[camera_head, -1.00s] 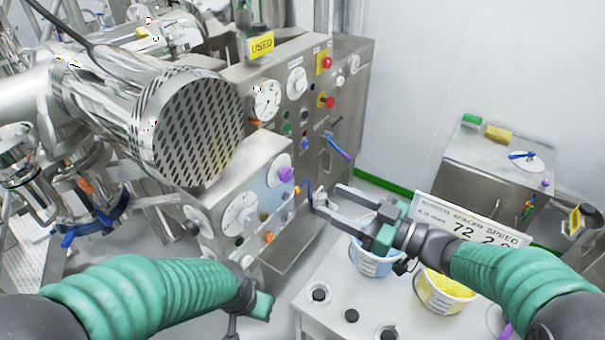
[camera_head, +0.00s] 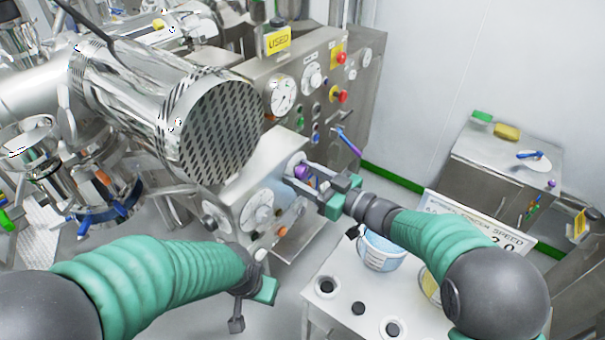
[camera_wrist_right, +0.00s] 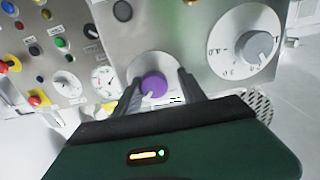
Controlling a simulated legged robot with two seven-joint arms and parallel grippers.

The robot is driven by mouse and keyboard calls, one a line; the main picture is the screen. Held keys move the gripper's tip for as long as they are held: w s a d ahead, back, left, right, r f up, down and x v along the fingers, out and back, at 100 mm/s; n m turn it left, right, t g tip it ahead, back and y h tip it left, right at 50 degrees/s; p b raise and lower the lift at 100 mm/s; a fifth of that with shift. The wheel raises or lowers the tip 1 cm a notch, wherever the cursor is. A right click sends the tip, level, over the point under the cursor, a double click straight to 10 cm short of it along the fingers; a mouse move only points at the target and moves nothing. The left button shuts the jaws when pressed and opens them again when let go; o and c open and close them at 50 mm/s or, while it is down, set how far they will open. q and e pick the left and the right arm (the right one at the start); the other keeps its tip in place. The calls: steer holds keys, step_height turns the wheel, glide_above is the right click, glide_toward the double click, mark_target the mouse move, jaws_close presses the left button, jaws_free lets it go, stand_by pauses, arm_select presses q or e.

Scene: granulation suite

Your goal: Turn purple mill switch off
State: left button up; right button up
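The purple mill switch (camera_head: 302,171) is a round knob on a pale dial on the front of the low steel control box (camera_head: 270,160). In the right wrist view the purple knob (camera_wrist_right: 154,84) lies between the two dark fingers. My right gripper (camera_head: 303,177) is open, with its fingertips at the knob, one to each side; I cannot tell whether they touch it. The right gripper also shows in the wrist view (camera_wrist_right: 160,82).
A larger white dial (camera_head: 257,212) sits lower left of the switch. The taller panel (camera_head: 310,95) behind carries gauges, red buttons and a purple-ended lever (camera_head: 347,143). A perforated steel drum (camera_head: 212,130) stands left. A white table (camera_head: 330,272) with a bucket (camera_head: 380,250) is below my right arm.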

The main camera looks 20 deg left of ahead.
steer(key=shift+w+d+f, duration=0.15)
steer(key=shift+w+d, duration=0.35)
steer(key=shift+w, duration=0.05)
steer(key=c, duration=0.7)
steer(key=shift+c, duration=1.3)
steer(key=shift+s+a, duration=0.2)
steer(key=shift+s, duration=0.05)
jaws_close()
arm_select(q)
steer(key=shift+w+d+f, duration=0.1)
steer(key=shift+w+d, duration=0.1)
steer(key=shift+w, duration=0.15)
steer(key=shift+f, duration=0.1)
arm_select(e)
steer(key=shift+d, duration=0.1)
